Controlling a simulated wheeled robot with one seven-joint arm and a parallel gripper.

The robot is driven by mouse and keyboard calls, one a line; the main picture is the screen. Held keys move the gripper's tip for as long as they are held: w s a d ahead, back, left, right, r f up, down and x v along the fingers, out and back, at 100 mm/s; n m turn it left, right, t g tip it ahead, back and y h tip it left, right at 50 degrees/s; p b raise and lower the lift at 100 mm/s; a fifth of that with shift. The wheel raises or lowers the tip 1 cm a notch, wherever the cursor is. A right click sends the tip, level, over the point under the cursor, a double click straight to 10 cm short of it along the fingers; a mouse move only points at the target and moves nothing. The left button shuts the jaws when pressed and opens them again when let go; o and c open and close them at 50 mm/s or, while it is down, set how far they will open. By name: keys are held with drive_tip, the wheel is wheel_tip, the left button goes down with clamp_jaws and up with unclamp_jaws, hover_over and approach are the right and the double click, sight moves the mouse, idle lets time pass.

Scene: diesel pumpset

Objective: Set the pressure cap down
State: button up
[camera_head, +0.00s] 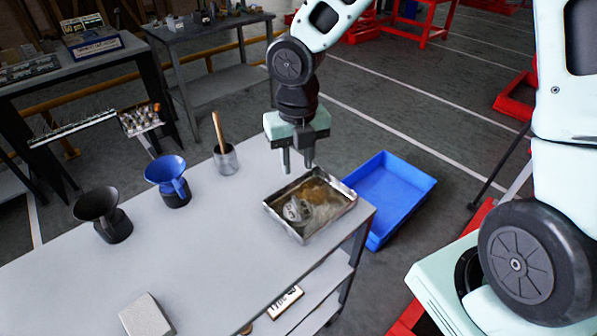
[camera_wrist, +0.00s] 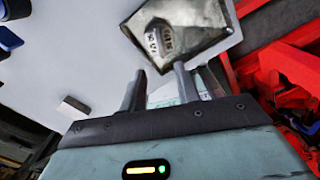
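The pressure cap (camera_head: 297,210) is a small grey metal piece with raised lettering. It lies in the left part of a shallow metal tray (camera_head: 334,217) near the right end of the grey table. In the wrist view the cap (camera_wrist: 160,37) rests in the tray (camera_wrist: 215,42), beyond my fingertips. My gripper (camera_head: 298,169) points down above the tray's back edge, apart from the cap. In the wrist view the two fingers of my gripper (camera_wrist: 159,72) are spread, with nothing between them.
A blue bin (camera_head: 392,195) is right of the table (camera_head: 215,255). A cup with a wooden-handled tool (camera_head: 224,158), a blue funnel (camera_head: 167,175) and a black funnel (camera_head: 102,212) stand on the left. A pale block (camera_head: 145,316) lies in front. The table's middle is clear.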

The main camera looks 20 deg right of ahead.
drive_tip(key=s+a+r+m, duration=0.2)
drive_tip(key=s+r+m, duration=0.1)
drive_tip(key=s+m, duration=0.7)
drive_tip(key=s+a+r+m, duration=0.3)
drive_tip(key=s+m, duration=0.7)
drive_tip(key=m, duration=0.7)
drive_tip(key=shift+a+r+y, duration=0.3)
drive_tip(key=shift+a+r, duration=0.05)
drive_tip(key=shift+r, duration=0.1)
